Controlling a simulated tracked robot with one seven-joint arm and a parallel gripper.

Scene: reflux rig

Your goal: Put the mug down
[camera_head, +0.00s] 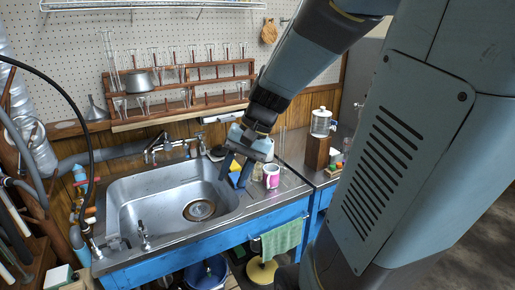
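A pink and white mug (271,177) stands upright on the metal counter to the right of the sink (125,200). My gripper (233,176) hangs over the right edge of the sink, just left of the mug and apart from it. Its two dark fingers point down and are spread, with nothing held between them. Part of the mug's upper left side is close to the gripper body in the picture.
A yellow and blue thing, perhaps a sponge, lies behind my fingers. A faucet (165,146) is behind the sink. A wooden rack of glassware (185,87) hangs on the wall. A green towel (281,239) hangs in front.

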